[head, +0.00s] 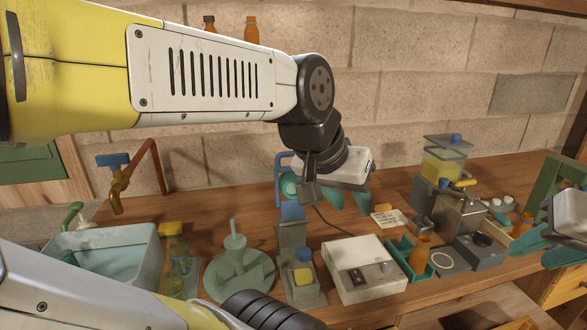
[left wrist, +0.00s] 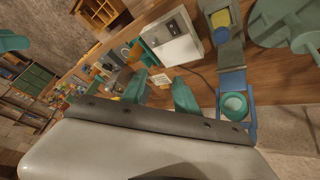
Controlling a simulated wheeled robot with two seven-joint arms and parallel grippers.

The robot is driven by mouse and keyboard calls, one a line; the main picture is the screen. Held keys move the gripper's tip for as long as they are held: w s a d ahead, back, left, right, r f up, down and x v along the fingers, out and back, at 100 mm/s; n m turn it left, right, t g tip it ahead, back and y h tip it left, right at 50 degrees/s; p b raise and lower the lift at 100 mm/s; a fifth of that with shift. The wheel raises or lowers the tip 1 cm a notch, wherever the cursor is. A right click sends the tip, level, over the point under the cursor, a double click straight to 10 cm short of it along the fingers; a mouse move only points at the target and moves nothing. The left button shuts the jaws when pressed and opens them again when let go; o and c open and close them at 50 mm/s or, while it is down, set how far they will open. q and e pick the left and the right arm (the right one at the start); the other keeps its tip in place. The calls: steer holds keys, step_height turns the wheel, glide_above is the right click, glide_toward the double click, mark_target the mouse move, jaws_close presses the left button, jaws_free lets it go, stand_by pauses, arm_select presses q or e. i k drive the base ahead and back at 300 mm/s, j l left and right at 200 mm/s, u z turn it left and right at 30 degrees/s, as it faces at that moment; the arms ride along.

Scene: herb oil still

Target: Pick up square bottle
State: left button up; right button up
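A squarish greenish see-through bottle with a yellow cap (head: 174,244) stands beside the basin, left of the teal funnel stand. A small yellow vessel with a blue top (head: 302,273) sits in a grey-green holder; the left wrist view shows it too (left wrist: 220,19). I cannot tell for certain which is the square bottle. My left gripper (head: 348,199) is raised above the back middle of the bench, right of both. Its teal fingers stand apart and are empty in the left wrist view (left wrist: 160,93). My right gripper (head: 546,248) is at the right edge, fingers apart, seemingly empty.
A pale basin (head: 110,258) is at the left. A teal funnel stand (head: 240,272), a white switch box (head: 362,270) and an orange bottle (head: 420,254) in a green tray line the front. A blue stand (head: 291,212) is close to my left gripper. Metal apparatus (head: 458,213) crowds the right.

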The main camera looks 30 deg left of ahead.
mark_target(303, 273)
steer(key=u, duration=1.2)
